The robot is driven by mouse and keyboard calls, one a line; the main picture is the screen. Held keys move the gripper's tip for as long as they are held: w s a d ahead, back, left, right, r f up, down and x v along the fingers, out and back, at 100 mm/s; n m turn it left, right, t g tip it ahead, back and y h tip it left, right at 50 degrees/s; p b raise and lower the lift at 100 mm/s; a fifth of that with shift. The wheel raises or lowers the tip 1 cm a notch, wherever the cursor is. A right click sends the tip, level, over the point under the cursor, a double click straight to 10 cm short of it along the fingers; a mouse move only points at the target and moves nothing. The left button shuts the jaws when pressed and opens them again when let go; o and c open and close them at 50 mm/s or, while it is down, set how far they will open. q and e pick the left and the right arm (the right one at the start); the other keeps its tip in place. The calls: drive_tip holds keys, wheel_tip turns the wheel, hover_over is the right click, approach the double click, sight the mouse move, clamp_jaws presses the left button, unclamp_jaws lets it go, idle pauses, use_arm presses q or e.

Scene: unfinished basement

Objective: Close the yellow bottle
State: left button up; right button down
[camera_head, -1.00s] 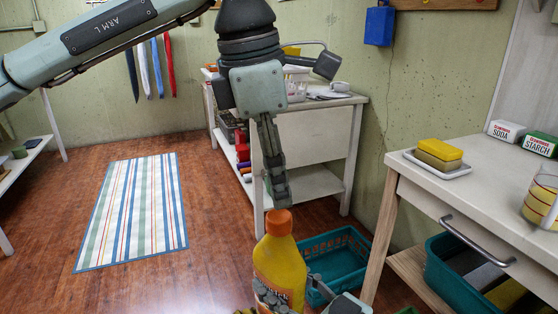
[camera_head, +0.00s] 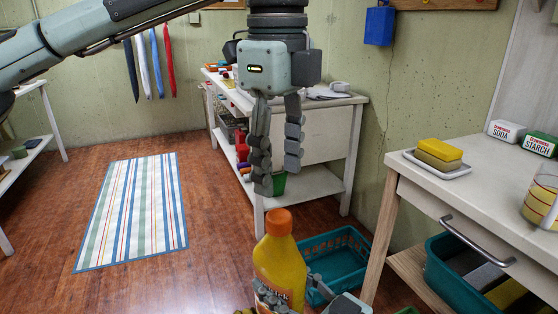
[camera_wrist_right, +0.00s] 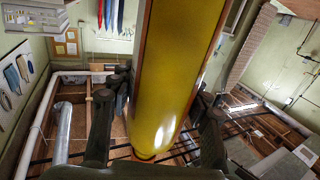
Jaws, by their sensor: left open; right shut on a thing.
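The yellow bottle (camera_head: 279,262) stands upright at the bottom middle of the head view, with an orange cap (camera_head: 279,222) on its top. Whether the cap is tight cannot be told. My right gripper (camera_head: 293,298) is shut around the bottle's lower body. In the right wrist view the yellow bottle (camera_wrist_right: 178,70) fills the middle, between the two fingers of my right gripper (camera_wrist_right: 163,100). My left gripper (camera_head: 278,178) points down above the cap, fingers apart and empty, with a gap between its fingertips and the cap.
A white table (camera_head: 485,190) with a soap dish (camera_head: 437,165) and boxes stands at the right. A teal basket (camera_head: 340,262) sits on the floor behind the bottle. A white workbench (camera_head: 310,132) stands behind my left gripper. Open floor and a striped rug (camera_head: 132,215) lie left.

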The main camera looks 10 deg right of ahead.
sight(279, 215)
use_arm(q)
drive_tip(key=shift+r+n, duration=0.1)
drive_tip(key=shift+n, duration=0.9)
drive_tip(key=shift+f, duration=4.05)
drive_tip(key=shift+c, duration=0.3)
